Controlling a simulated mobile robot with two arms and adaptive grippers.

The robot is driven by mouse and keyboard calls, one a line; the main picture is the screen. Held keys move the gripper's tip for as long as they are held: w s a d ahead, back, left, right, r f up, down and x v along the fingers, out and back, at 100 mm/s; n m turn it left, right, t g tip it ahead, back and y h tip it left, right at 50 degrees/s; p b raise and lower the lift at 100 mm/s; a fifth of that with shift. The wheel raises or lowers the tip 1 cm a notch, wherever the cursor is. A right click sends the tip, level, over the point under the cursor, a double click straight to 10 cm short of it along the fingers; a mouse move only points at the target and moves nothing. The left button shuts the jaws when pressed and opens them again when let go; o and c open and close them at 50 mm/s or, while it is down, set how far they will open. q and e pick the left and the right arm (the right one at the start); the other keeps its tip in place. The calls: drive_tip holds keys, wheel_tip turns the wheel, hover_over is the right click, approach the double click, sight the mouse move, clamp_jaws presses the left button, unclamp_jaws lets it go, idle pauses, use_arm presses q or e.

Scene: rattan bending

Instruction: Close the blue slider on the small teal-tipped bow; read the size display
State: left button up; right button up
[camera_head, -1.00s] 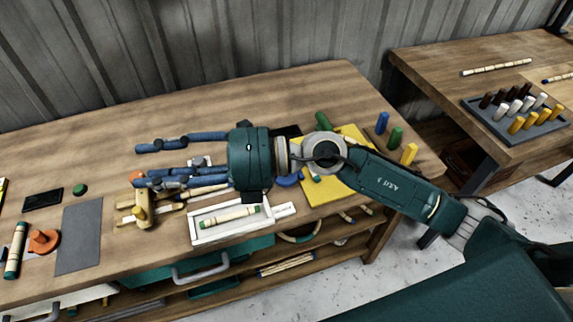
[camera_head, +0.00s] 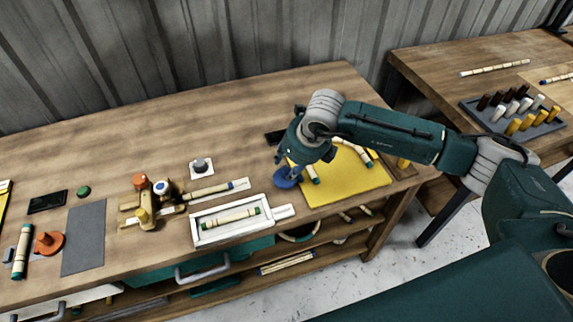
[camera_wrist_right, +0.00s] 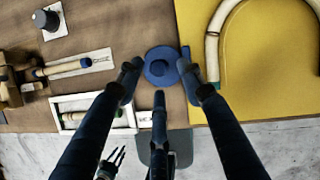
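The blue slider (camera_head: 287,178) is a round blue disc with a raised middle at the left edge of the yellow board (camera_head: 350,190). It also shows in the right wrist view (camera_wrist_right: 162,66). My right gripper (camera_head: 282,158) is over the slider, fingers pointing down. In the wrist view its fingers (camera_wrist_right: 160,78) are open on either side of the disc, without clear contact. A dark forked shape low in that view may be my left gripper (camera_wrist_right: 111,163).
A white tray (camera_head: 199,238) holding a green-tipped rattan piece (camera_head: 230,217) stands left of the board. Further left are a wooden jig (camera_head: 145,212) and a grey knob (camera_head: 200,165). A dark flat object (camera_head: 274,138) lies behind my gripper; no reading shows.

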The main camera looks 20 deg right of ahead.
sight(286, 170)
drive_tip(key=shift+p+x, duration=0.3)
drive_tip(key=shift+x, duration=1.6)
